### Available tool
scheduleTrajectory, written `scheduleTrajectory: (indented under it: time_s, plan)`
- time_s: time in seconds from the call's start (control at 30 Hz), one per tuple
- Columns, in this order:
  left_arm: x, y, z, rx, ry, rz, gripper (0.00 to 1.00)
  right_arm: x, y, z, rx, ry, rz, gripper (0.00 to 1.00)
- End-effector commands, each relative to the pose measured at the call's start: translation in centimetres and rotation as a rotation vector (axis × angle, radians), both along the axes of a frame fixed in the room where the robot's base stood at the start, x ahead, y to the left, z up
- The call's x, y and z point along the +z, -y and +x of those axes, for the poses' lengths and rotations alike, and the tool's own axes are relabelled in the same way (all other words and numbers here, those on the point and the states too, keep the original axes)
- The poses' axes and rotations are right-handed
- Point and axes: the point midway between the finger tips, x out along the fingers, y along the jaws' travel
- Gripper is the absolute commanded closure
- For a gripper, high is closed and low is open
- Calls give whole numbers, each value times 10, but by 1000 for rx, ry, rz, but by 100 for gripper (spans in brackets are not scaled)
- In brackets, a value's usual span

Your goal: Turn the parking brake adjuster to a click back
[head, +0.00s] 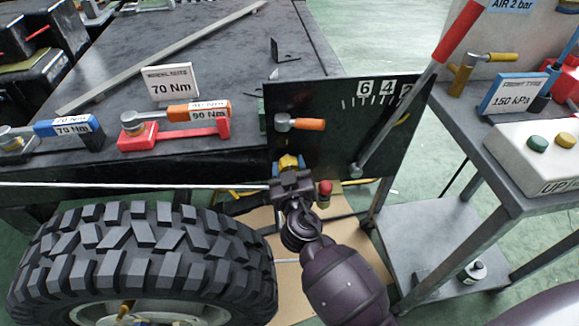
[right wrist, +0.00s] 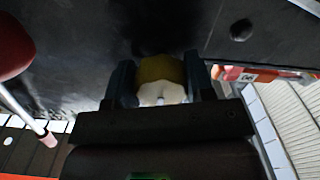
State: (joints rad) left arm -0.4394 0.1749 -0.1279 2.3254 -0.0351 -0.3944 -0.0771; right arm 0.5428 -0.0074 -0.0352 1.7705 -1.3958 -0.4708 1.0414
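The parking brake adjuster appears to be the brass-yellow knob (head: 289,162) low on the black panel, at the right end of a thin pale cable (head: 130,186). My right gripper (head: 290,175) reaches up to it from below. In the right wrist view the knob (right wrist: 160,70), yellow above and whitish below, sits between my two fingers (right wrist: 161,85), with no clear gap on either side. The brake lever (head: 412,92), with a red grip, slants up to the right by a scale marked 6, 4, 2. My left gripper is out of view.
An orange-handled lever (head: 300,124) is on the black panel (head: 330,160) above the knob. A red-capped fitting (head: 325,188) stands right of my gripper. A large tyre (head: 150,255) is at lower left, torque wrenches (head: 175,125) on the bench, a cart (head: 450,240) at right.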

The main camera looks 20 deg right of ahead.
Motion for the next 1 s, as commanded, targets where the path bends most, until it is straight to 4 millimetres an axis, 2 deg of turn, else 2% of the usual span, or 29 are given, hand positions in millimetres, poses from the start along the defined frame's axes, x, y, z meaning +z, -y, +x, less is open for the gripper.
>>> scheduleTrajectory:
  time_s: [0.03, 0.13, 0.57, 1.0]
  plan:
    - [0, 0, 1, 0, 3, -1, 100, 0, 0, 0, 0, 0, 0, 59]
    - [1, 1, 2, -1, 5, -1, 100, 0, 0, 0, 0, 0, 0, 74]
    - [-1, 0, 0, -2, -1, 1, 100, 0, 0, -1, 0, -26, -90, 74]
    - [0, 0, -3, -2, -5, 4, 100, 2, 2, -1, -1, -129, -451, 74]
